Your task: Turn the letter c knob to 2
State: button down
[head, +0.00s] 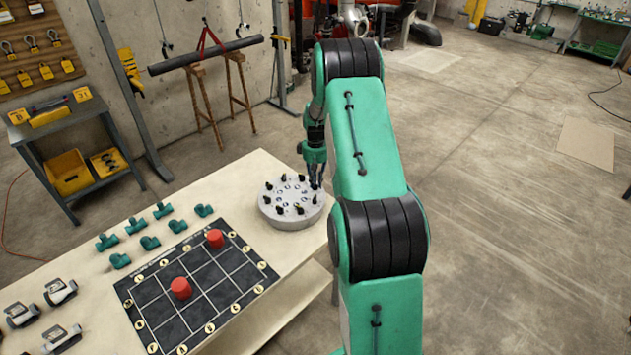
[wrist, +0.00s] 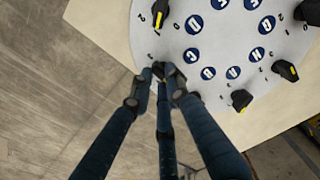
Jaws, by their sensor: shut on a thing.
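A round pale grey dial plate (head: 292,217) stands on the table, with several black knobs around its rim and blue lettered discs inside them. My gripper (head: 315,183) reaches down at the plate's right side. In the wrist view, my gripper (wrist: 164,74) is shut on a black knob (wrist: 158,69) with a yellow mark, at the plate's near left edge. My fingers hide most of this knob and its numbers. Blue discs, one seeming to read C (wrist: 190,74), lie just right of it; I cannot tell for sure which letter belongs to it.
Neighbouring knobs stand close by: one at the upper left (wrist: 160,13), one at the lower right (wrist: 241,99). A black grid mat (head: 204,290) with two red cylinders and several green pipe fittings (head: 135,225) lie left of the plate. Open floor lies to the right.

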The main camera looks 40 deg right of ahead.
jog(key=m+p, duration=0.1)
jog(key=m, duration=0.5)
jog(key=shift+r+p, duration=0.1)
jog(key=shift+p, duration=0.3)
jog(key=m, duration=0.3)
jog(key=m+p, duration=0.1)
jog(key=m, duration=0.2)
jog(key=shift+s+a+m, duration=0.15)
jog(key=shift+m, duration=0.15)
jog(key=m, duration=0.5)
jog(key=shift+a+p, duration=0.1)
jog(key=shift+p, duration=0.3)
jog(key=m, duration=0.5)
jog(key=shift+a, duration=0.1)
jog(key=c, duration=1.7)
grip_release()
jog(key=shift+o, duration=0.2)
jog(key=shift+r, duration=0.1)
